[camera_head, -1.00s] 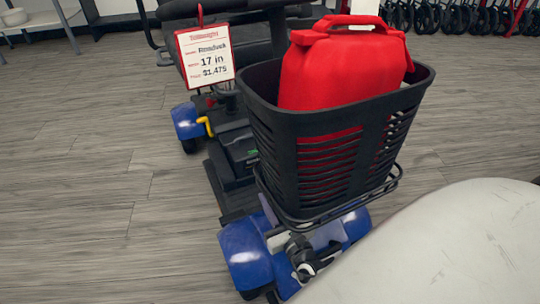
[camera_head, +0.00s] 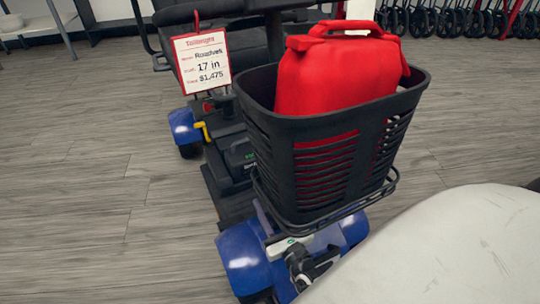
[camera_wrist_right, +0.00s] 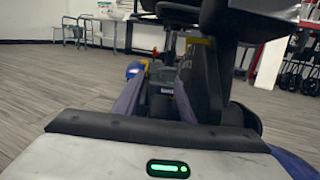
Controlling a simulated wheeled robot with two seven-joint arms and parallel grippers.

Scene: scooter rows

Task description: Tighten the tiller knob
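The blue and black scooter (camera_head: 240,255) stands in front of me with a black basket (camera_head: 262,118) on its front. The basket hides most of the tiller, and I cannot make out the tiller knob. In the right wrist view a dark upright column of the scooter (camera_wrist_right: 205,80) rises right of centre. A black and grey part, apparently my right gripper (camera_head: 305,268), shows low at the scooter's front, partly behind my pale arm. Its fingers are too unclear to tell open from shut. My left gripper is out of view.
A red fuel can (camera_head: 335,75) sits in the basket. A price tag (camera_head: 202,62) hangs at the scooter's left. Several wheels (camera_head: 455,18) line the back right. A grey shelf (camera_head: 45,25) stands at the far left. The wood floor (camera_head: 75,200) at left is clear.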

